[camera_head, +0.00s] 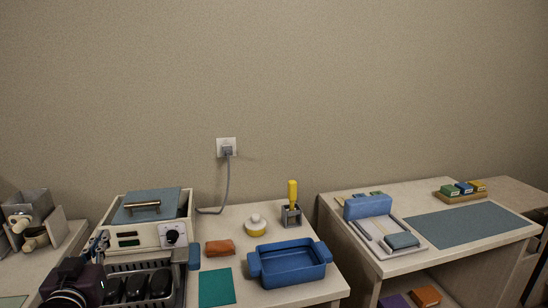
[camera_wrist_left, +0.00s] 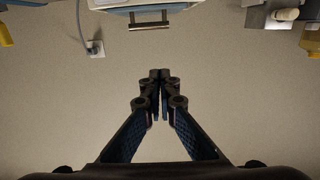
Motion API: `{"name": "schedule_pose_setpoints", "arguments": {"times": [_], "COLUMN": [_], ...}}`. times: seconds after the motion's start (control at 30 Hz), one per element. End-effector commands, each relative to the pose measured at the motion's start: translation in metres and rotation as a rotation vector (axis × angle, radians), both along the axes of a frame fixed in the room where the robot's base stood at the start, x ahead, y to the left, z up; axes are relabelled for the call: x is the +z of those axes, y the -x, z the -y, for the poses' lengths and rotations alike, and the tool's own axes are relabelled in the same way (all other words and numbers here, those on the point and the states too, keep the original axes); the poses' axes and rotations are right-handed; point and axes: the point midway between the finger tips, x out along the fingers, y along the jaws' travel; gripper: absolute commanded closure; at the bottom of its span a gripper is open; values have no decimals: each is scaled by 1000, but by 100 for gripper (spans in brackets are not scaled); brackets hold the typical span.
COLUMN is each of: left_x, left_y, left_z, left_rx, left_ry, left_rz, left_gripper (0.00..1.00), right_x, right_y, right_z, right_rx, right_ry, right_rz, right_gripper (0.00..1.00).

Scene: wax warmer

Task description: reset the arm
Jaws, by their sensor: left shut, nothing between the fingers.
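My left gripper (camera_head: 100,241) comes in from the lower left in front of the wax warmer. In the left wrist view its two fingers (camera_wrist_left: 160,75) meet at the tips, with nothing between them. The wax warmer is a cream box (camera_head: 148,236) with a dial and a blue-grey lid (camera_head: 150,204) with a bronze handle. The lid lies over its top. In the wrist view the lid's handle (camera_wrist_left: 149,20) shows near the top edge, apart from the fingers. My right gripper is not in view.
A metal rack with dark rounded pieces (camera_head: 135,286) stands in front of the warmer. To the right are an orange block (camera_head: 220,248), green mat (camera_head: 217,287), yellow-and-white pot (camera_head: 256,225) and blue tray (camera_head: 320,250). A plugged-in cord (camera_head: 227,180) runs down the wall.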

Motion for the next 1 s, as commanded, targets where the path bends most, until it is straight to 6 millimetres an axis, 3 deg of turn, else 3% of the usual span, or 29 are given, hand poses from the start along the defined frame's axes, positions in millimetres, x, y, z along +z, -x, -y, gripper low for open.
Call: {"name": "schedule_pose_setpoints", "arguments": {"times": [0.37, 0.57, 0.67, 0.8, 1.0], "left_x": [-87, -156, -203, -260, -303], "left_y": [30, 71, 111, 181, 265], "left_z": [39, 72, 97, 131, 165], "left_rx": [-45, -89, -126, -186, -256], "left_ry": [-1, -1, 0, 4, 9], "left_rz": [-237, -442, -595, -824, -1062], "left_gripper": [100, 100, 100, 100, 100], "right_x": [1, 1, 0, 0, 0], "right_y": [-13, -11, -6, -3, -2], "right_z": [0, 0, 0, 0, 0], "right_rx": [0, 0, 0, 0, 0], "right_ry": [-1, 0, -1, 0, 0], "right_rz": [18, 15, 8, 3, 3], "right_gripper": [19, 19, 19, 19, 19]}}
